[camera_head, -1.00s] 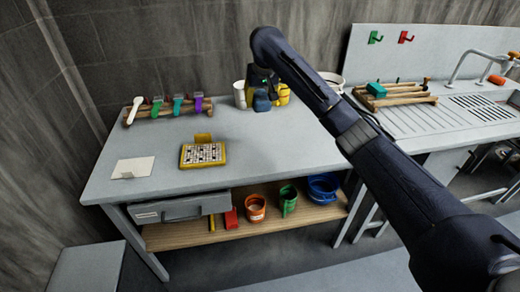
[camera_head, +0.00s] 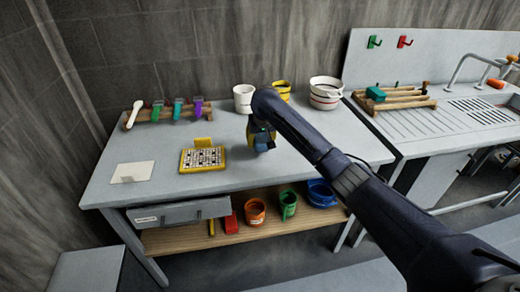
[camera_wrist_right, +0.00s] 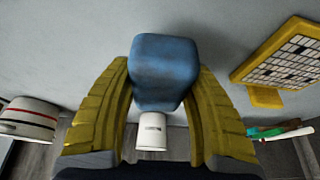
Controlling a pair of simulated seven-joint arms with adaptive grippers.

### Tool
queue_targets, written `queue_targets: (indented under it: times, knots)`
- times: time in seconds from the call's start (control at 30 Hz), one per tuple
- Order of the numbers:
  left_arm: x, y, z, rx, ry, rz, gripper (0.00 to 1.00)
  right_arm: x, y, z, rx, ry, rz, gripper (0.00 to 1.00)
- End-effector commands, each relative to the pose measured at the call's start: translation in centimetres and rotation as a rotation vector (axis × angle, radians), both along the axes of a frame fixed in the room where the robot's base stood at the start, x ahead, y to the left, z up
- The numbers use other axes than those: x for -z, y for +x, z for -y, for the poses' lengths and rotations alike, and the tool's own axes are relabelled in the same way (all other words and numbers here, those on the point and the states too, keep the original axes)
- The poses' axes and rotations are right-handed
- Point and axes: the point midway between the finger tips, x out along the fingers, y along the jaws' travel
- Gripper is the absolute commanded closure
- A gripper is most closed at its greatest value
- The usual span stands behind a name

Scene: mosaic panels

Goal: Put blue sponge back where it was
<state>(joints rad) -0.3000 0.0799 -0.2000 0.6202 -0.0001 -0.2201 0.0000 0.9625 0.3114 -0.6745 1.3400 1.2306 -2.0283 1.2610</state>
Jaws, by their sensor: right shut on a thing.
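My right gripper (camera_head: 262,135) is over the middle of the grey table, right of the yellow-framed mosaic panel (camera_head: 202,159). Its yellow fingers are shut on the blue sponge (camera_wrist_right: 163,68), which sits between them in the wrist view. In the head view the sponge (camera_head: 262,144) shows only as a small blue patch below the gripper. I cannot tell whether it touches the tabletop. My left gripper is not in view.
A white cup (camera_head: 243,98), a yellow cup (camera_head: 282,90) and white bowls (camera_head: 326,92) stand at the back. A wooden rack (camera_head: 165,113) with scoops is at back left. A white card (camera_head: 132,172) lies front left. Another rack (camera_head: 395,101) stands by the sink.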

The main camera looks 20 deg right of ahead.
Motion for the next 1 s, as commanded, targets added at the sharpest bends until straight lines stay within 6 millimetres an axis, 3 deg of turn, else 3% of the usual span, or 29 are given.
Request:
queue_targets:
  times: [0.4,0.87,0.9,1.0]
  knots:
    - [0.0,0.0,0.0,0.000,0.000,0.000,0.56,4.1,0.0,0.0,0.000,-0.001,-0.001,0.72]
    - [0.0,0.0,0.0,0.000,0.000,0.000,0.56,4.6,0.0,0.0,0.000,0.000,-0.001,0.72]
    - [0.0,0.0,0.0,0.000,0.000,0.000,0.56,4.6,0.0,0.0,-0.001,0.000,-0.001,0.45]
    - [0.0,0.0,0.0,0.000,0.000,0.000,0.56,4.5,0.0,0.0,-0.001,0.000,0.000,0.34]
